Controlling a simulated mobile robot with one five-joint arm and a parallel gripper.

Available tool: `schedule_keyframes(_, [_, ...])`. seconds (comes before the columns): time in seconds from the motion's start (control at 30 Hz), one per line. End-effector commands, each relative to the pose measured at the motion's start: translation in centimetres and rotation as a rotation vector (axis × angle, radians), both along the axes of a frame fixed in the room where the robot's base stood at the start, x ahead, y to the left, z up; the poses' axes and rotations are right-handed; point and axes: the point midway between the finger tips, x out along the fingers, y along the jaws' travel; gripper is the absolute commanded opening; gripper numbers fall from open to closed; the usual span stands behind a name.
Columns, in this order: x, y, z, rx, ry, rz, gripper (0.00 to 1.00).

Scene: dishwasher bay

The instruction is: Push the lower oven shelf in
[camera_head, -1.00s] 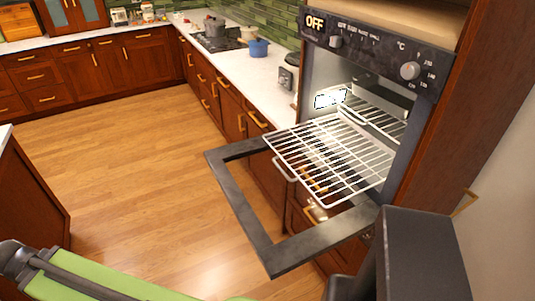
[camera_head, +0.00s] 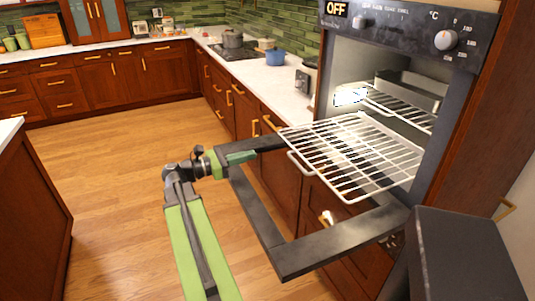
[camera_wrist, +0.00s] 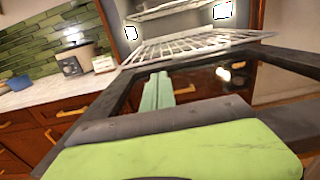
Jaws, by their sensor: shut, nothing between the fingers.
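The lower oven shelf (camera_head: 355,155) is a white wire rack sticking well out of the oven (camera_head: 385,65), above the open door (camera_head: 330,247). It also shows in the wrist view (camera_wrist: 190,46), ahead of and above my fingers. An upper rack (camera_head: 405,108) sits inside the oven. My gripper (camera_head: 254,155) is shut and empty, left of the shelf's front end and near the door's outer far corner. In the wrist view the green fingers (camera_wrist: 157,88) lie together, pointing toward the shelf. They appear apart from it; contact with the door frame I cannot tell.
The dark door frame lies open below the shelf. A counter (camera_head: 265,90) with a blue pot (camera_head: 274,56) and a toaster-like appliance (camera_head: 305,77) runs left of the oven. A dark box-shaped block (camera_head: 465,255) fills the lower right. The wooden floor (camera_head: 110,160) at left is clear.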

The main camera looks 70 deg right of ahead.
Motion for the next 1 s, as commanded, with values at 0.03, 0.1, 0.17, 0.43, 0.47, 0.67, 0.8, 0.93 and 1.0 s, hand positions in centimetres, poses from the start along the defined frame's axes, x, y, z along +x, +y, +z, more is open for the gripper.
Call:
schedule_keyframes(0.03, [-0.6,-0.5,0.0,0.000,0.000,-0.002,0.00])
schedule_keyframes(0.1, [-1.7,-1.4,0.0,0.001,-0.001,-0.003,0.00])
schedule_keyframes(0.17, [-2.6,-2.3,0.0,0.000,-0.001,-0.003,0.00])
schedule_keyframes(0.43, [-6.9,-6.3,0.0,0.000,-0.001,-0.003,0.00])
schedule_keyframes(0.47, [-7.2,-6.7,0.0,0.000,-0.001,-0.002,0.00])
schedule_keyframes(0.67, [-9.1,-8.5,0.0,0.001,-0.002,-0.001,0.00])
schedule_keyframes(0.8, [-9.5,-8.9,0.0,0.001,-0.002,0.001,0.00])
schedule_keyframes(0.93, [-9.6,-8.9,0.0,0.001,-0.002,0.001,0.00])
schedule_keyframes(1.0, [-9.6,-8.9,0.0,0.001,-0.002,0.001,0.00])
